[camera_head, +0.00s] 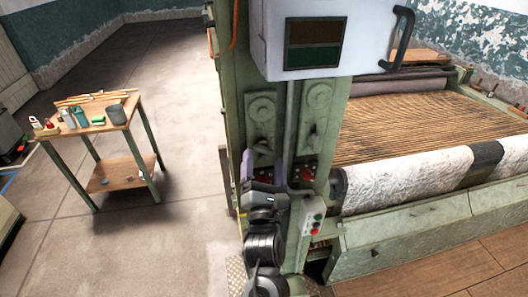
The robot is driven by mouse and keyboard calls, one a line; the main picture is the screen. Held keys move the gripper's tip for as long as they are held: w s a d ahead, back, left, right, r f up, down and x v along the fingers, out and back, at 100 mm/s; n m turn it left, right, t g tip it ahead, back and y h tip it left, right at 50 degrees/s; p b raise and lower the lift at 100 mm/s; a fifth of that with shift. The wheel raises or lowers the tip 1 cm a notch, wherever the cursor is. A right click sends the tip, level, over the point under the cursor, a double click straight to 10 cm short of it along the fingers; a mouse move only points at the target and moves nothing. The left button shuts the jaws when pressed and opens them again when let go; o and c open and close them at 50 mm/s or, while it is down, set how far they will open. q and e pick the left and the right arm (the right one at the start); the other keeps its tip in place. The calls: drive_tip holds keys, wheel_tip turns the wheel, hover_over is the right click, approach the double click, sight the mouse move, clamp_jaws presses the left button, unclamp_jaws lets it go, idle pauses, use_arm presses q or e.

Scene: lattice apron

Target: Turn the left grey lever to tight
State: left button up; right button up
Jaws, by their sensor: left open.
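The left grey lever (263,147) sits on the green machine post, below a round green boss. Its lower part is close to my gripper, and its exact angle is hard to tell. A second grey lever (313,138) is to its right on the same post. My left gripper (264,172) is open, just below the left lever, with its fingers pointing up. One purple finger shows on each side of the lever's line. I cannot tell whether they touch the lever. My right gripper is not in view.
A white control box (318,40) with a black handle hangs above the levers. A button box (312,218) is at lower right of my gripper. The slatted machine bed (430,125) extends right. A wooden side table (95,112) stands left, with open floor between.

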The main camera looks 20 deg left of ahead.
sight(263, 149)
use_arm(q)
drive_tip(key=shift+x, duration=1.4)
drive_tip(key=c, duration=1.1)
drive_tip(key=shift+o, duration=0.2)
